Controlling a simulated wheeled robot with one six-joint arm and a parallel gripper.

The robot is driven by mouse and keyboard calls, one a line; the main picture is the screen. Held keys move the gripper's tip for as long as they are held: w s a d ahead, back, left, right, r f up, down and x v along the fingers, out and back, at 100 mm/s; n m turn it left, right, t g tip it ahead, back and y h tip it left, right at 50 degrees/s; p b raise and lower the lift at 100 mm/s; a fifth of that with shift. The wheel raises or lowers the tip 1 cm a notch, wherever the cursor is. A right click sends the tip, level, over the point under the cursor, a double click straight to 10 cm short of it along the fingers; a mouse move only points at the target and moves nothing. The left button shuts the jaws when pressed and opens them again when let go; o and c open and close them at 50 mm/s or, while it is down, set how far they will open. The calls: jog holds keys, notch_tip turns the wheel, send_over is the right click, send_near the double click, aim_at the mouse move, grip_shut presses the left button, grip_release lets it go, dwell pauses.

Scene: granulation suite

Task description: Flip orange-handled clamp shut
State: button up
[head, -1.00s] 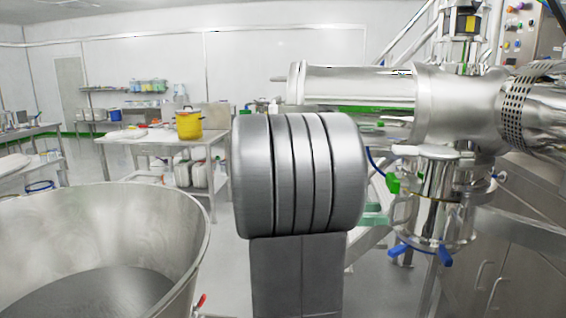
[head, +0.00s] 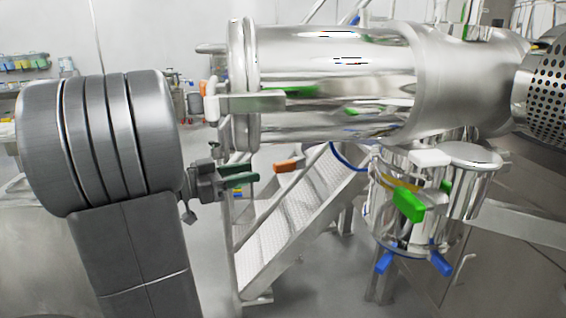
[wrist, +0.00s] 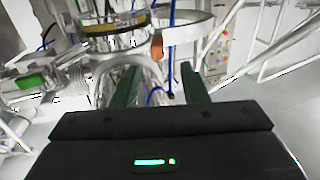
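An orange handle (head: 287,165) shows in the head view just right of my gripper's fingertips, below the big steel cylinder (head: 335,85). A second, smaller orange part (head: 204,88) is at the left end of that cylinder, by its end ring. In the wrist view an orange handle (wrist: 157,44) hangs at a pale metal band (wrist: 190,35), beyond and roughly between my fingers. My gripper (head: 248,173) has green fingers. In the wrist view my gripper (wrist: 160,68) is open, its fingers spread and nothing between them. I cannot tell whether the clamp is latched.
Green (head: 409,204) and blue (head: 441,264) handles are on the steel vessel at the right. A metal stair ramp (head: 300,215) stands behind my gripper. A blue hose (wrist: 171,50) hangs near the orange handle in the wrist view. Open floor shows left of the ramp.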

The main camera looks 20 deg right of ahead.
aim_at(274, 167)
jog(key=d+p, duration=0.2)
jog(key=d, duration=0.6)
jog(key=shift+r, duration=0.1)
jog(key=shift+d+p, duration=0.35)
jog(key=shift+d, duration=0.65)
grip_shut()
